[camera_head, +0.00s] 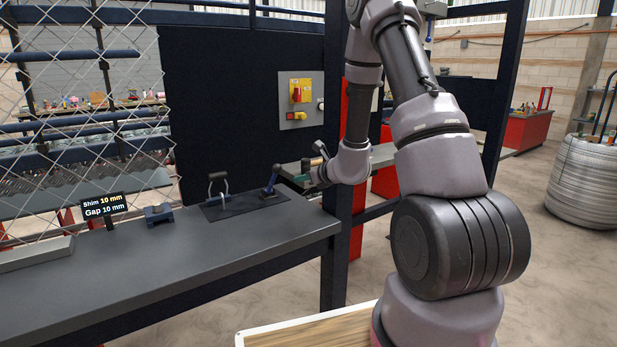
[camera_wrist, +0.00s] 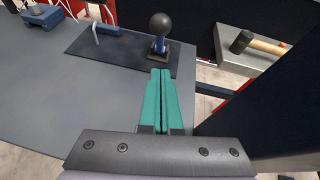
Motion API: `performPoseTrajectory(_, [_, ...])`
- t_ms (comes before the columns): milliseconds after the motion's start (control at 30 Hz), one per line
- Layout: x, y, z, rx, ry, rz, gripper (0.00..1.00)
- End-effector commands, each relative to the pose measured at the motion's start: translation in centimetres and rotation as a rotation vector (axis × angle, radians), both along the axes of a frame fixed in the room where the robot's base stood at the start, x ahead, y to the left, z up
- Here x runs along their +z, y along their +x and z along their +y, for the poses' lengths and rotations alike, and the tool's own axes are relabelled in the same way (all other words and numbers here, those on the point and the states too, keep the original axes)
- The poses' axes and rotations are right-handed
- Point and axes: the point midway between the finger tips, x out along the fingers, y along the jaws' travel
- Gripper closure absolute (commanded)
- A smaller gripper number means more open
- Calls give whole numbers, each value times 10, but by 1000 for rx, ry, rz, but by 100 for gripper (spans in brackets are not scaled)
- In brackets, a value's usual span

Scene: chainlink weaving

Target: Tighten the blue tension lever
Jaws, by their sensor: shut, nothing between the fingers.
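In the head view my gripper (camera_head: 300,180) is just right of the lever.
A metal hook-shaped clamp (camera_head: 218,185) stands left of the lever on the plate. A blue block (camera_head: 158,215) and a sign (camera_head: 104,205) reading "Shim 10 mm, Gap 10 mm" are farther left. A hammer (camera_wrist: 258,43) lies on a side shelf. A dark upright post (camera_head: 338,240) stands at the bench's right end.

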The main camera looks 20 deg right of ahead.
Motion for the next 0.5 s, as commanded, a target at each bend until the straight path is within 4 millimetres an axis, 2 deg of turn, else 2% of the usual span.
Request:
performPoseTrajectory(167, [-16,31,16,3,1,1,100])
performPoseTrajectory(300, [-5,49,25,2,0,-3,100])
performPoseTrajectory(500, [0,62,32,3,0,-2,100])
